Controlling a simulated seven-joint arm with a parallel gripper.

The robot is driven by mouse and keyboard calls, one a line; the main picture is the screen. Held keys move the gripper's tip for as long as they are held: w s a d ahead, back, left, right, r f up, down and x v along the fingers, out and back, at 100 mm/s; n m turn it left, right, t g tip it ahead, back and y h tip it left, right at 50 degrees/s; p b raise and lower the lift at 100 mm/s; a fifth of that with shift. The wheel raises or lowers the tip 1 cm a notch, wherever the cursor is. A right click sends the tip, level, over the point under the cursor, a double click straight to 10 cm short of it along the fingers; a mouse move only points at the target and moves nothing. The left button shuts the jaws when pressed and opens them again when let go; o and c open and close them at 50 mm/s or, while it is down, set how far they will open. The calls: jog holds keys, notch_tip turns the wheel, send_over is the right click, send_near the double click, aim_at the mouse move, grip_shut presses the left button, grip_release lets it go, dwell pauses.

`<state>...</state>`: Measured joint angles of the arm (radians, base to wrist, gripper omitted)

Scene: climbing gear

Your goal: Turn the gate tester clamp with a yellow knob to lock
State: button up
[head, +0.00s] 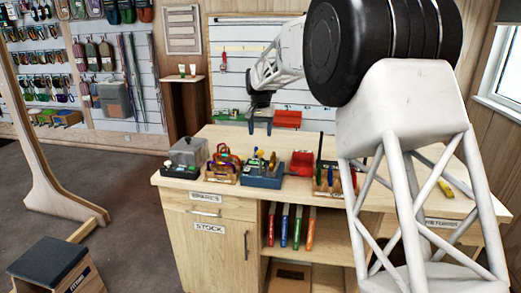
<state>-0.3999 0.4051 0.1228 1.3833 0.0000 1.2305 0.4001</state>
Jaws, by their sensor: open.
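A small device with a blue-grey base (262,181) stands on the wooden workbench, left of the middle. A yellow knob (260,154) shows at its top, with other small coloured parts around it. I take it for the gate tester clamp; the knob's turn position is too small to tell. My gripper (260,124) hangs from the white arm behind and above the device in the picture. Its two dark fingers point down, are apart and hold nothing. It is clear of the knob.
Left of the device are a rack of coloured carabiners (224,168) and a grey lidded box (186,156). Right of it are a red block (301,162) and a holder with upright tools (327,182). A red bin (287,118) is behind, near my gripper. My arm hides the bench's right part.

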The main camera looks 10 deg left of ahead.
aim_at(260, 151)
jog(key=shift+f, duration=0.1)
jog(key=shift+f, duration=3.8)
grip_shut()
